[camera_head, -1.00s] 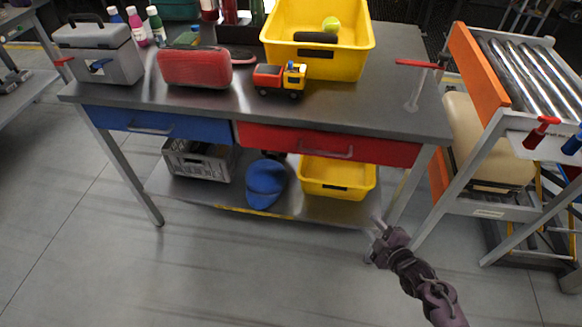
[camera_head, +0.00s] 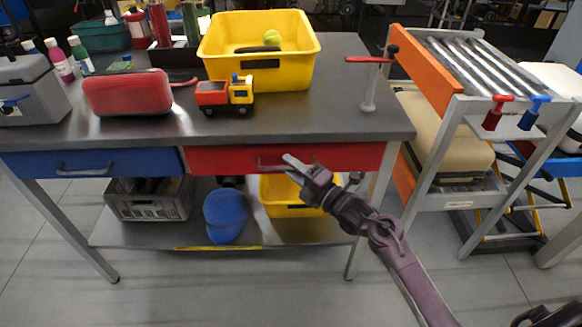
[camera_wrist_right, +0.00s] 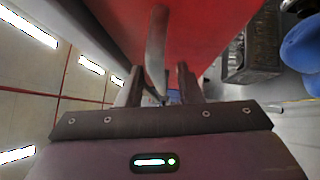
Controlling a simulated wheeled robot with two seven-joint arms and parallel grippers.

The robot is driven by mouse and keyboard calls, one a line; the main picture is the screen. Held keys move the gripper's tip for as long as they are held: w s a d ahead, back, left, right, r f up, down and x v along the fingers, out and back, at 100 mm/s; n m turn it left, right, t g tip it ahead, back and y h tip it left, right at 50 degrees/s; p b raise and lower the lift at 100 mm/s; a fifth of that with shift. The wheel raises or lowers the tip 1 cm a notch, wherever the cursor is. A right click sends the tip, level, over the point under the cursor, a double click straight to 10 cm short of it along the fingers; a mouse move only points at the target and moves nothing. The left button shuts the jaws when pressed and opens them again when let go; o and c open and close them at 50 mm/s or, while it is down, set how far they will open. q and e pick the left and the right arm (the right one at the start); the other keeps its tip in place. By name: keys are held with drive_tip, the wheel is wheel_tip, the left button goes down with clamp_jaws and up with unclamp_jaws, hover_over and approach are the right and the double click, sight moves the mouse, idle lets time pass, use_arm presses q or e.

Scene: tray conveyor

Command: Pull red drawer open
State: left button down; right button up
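The red drawer (camera_head: 230,160) is under the right half of the grey table top, its front level with the blue drawer beside it. It looks closed. Its grey bar handle (camera_head: 267,164) is partly hidden by my right gripper (camera_head: 300,168), which is right at it. In the right wrist view the handle (camera_wrist_right: 157,45) runs between the two spread fingers of the gripper (camera_wrist_right: 160,88), with gaps visible beside it. The red drawer front (camera_wrist_right: 205,35) is close beyond. My left gripper is not in view.
The table top holds a yellow bin (camera_head: 215,65), a toy truck (camera_head: 225,95), a red case (camera_head: 128,92) and a red-handled post (camera_head: 368,90). On the lower shelf are a grey crate (camera_head: 150,207) and a blue cap (camera_head: 226,215). A roller conveyor (camera_head: 425,75) stands at right.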

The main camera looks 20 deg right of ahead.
drive_tip(key=shift+w+a, duration=0.15)
drive_tip(key=shift+c, duration=0.3)
clamp_jaws()
